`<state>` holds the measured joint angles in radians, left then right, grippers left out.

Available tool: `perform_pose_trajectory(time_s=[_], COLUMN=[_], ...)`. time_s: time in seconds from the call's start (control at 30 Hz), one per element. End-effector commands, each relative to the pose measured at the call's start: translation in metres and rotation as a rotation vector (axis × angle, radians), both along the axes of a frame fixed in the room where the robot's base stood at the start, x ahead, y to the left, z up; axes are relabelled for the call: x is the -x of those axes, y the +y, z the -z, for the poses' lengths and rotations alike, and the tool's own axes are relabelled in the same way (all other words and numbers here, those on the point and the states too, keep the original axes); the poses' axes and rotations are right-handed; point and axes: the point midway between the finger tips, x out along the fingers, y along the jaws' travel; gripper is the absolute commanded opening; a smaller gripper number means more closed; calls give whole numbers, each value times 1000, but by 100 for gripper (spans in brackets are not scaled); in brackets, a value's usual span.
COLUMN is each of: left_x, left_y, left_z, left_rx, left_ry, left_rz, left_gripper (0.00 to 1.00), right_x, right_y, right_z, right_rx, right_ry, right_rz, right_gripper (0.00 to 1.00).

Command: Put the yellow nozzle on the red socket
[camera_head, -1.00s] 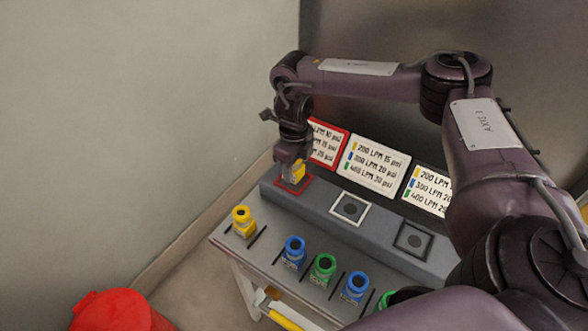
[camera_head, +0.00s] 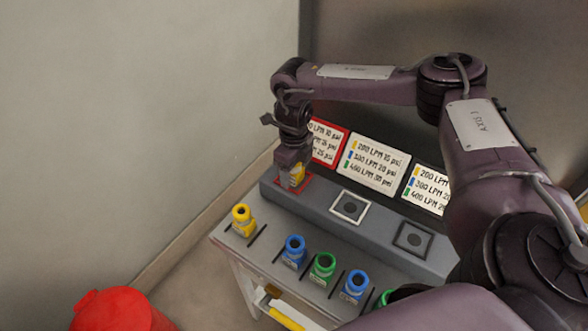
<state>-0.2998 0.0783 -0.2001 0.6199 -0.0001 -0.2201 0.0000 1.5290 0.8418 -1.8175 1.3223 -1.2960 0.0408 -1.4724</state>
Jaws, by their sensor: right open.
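A yellow nozzle (camera_head: 297,173) stands at the red-framed socket (camera_head: 279,182) at the left end of the raised grey ledge. My right gripper (camera_head: 294,172) is directly over it, with its fingers around or close beside the nozzle and its jaws open. The gripper hides part of the nozzle and of the socket, so I cannot tell how deep the nozzle sits. Another yellow nozzle (camera_head: 242,221) stands upright at the left end of the lower shelf. My left gripper is not in view.
Blue (camera_head: 294,251) and green (camera_head: 323,268) nozzles stand along the lower shelf. White-framed (camera_head: 350,207) and black-framed (camera_head: 413,239) sockets on the ledge are empty. Signs (camera_head: 373,162) stand behind. A red bin (camera_head: 120,312) is on the floor, front left.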

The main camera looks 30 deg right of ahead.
Motion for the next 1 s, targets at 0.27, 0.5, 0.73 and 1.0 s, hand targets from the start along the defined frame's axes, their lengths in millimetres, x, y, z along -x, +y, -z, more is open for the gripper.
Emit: perform_pose_trajectory(time_s=[0.27, 0.5, 0.73, 1.0], left_x=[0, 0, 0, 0], left_y=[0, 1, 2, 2], left_z=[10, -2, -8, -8], left_rx=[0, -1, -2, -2], left_ry=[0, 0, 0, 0], left_rz=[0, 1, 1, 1], left_gripper=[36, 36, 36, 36], right_x=[-2, -2, -1, 0], right_y=[0, 0, 0, 0], right_z=[-37, -95, -119, -123], right_rx=[-2, 2, 1, 0], right_ry=[-7, -6, -3, 0], right_rz=[0, -2, -2, -1], right_gripper=[63, 63, 63, 63])
